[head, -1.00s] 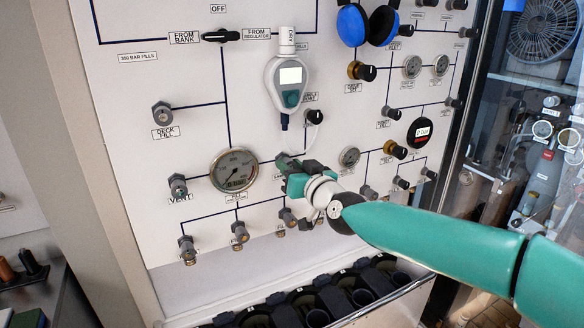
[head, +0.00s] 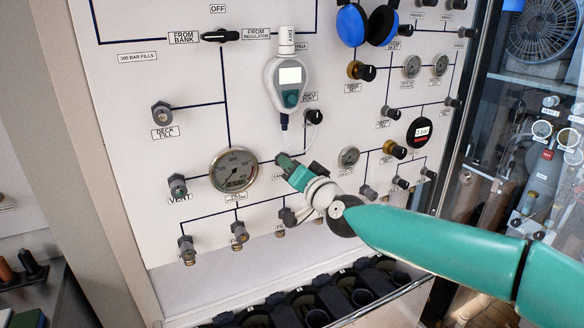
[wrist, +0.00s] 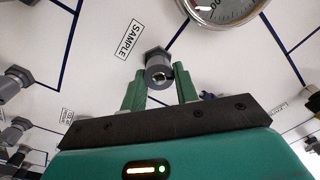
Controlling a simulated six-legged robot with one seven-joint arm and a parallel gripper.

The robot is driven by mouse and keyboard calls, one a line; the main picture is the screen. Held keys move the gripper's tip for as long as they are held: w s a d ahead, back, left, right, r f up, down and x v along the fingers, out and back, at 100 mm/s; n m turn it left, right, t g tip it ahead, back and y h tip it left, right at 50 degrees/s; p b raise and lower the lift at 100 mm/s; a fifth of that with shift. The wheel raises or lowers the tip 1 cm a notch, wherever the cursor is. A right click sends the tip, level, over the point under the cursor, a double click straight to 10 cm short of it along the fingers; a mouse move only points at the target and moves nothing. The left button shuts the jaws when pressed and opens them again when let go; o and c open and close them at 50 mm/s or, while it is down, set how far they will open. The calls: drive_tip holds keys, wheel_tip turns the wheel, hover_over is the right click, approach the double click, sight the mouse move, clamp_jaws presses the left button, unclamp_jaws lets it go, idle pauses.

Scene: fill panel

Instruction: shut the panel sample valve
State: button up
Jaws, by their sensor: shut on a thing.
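The sample valve (wrist: 157,58) is a small grey knob with a hexagonal collar on the white panel. It sits just beside the SAMPLE label (wrist: 128,39) in the wrist view. My gripper (wrist: 161,78) has its two green fingers on either side of the knob, shut on it. In the head view my gripper (head: 287,166) reaches the panel right of the large gauge (head: 234,170), and its fingers hide the valve there.
The large gauge is close beside my gripper. A grey and white handheld meter (head: 288,80) hangs above, near a black knob (head: 313,117). Several outlet fittings line the panel below. A dark rack (head: 300,300) stands under the panel.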

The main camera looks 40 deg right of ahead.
drive_tip(key=m, duration=0.7)
drive_tip(key=shift+f, duration=0.1)
idle(0.4)
drive_tip(key=o, duration=1)
drive_tip(key=shift+s, duration=0.15)
drive_tip(key=v, duration=1.3)
drive_tip(key=shift+s+a+f, duration=0.15)
drive_tip(key=shift+s+a, duration=0.05)
